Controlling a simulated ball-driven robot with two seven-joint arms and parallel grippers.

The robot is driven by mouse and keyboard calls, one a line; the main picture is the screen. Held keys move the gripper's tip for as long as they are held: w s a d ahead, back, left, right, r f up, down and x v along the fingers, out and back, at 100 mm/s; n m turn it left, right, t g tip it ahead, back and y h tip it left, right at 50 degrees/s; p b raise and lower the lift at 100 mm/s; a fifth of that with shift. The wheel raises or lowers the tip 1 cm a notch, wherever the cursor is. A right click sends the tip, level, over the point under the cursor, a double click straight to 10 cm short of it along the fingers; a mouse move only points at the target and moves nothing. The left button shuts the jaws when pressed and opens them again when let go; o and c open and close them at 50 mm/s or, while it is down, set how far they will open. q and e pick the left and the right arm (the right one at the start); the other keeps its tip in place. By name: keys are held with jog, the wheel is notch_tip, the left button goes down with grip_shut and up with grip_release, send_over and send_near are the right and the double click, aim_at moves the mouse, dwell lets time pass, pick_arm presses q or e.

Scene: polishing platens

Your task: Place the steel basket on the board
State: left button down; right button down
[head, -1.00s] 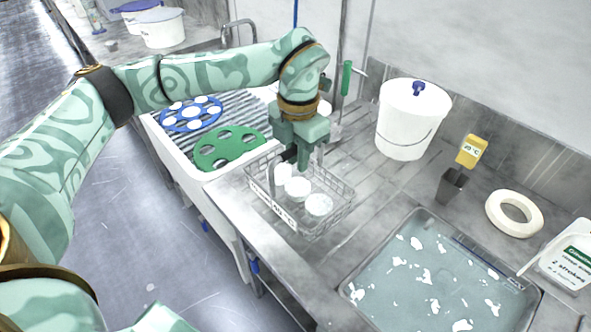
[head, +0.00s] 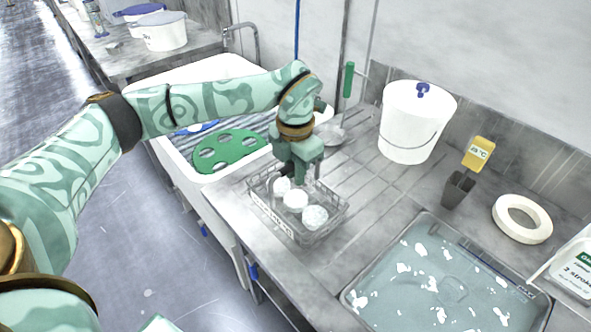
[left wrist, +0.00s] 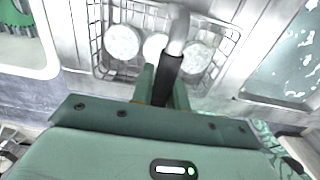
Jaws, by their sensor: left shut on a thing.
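The steel basket (head: 268,219) is a wire basket with a label on its front and several white round pieces inside. It appears level on or just above the grooved steel draining board (head: 365,188), beside the sink; I cannot tell whether its whole base touches. My left gripper (head: 298,178) is above the basket and shut on its upright handle. In the left wrist view, the fingers (left wrist: 166,78) close around the handle's black grip (left wrist: 170,70), and the wire basket (left wrist: 97,42) shows beyond. The gripper partly hides the basket's back. My right gripper is out of view.
The white sink (head: 170,155) to the left holds a green holed disc (head: 225,150) and a blue one (head: 200,128). A white bucket (head: 412,125) stands behind. A shallow tray of liquid (head: 440,285), a dark cup (head: 457,190) and a white ring (head: 521,219) lie to the right.

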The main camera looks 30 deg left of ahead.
pick_arm(q)
jog(key=c, duration=1.4)
grip_release()
jog(key=shift+f, duration=0.1)
notch_tip(320, 180, up, 12)
jog(key=p, duration=0.3)
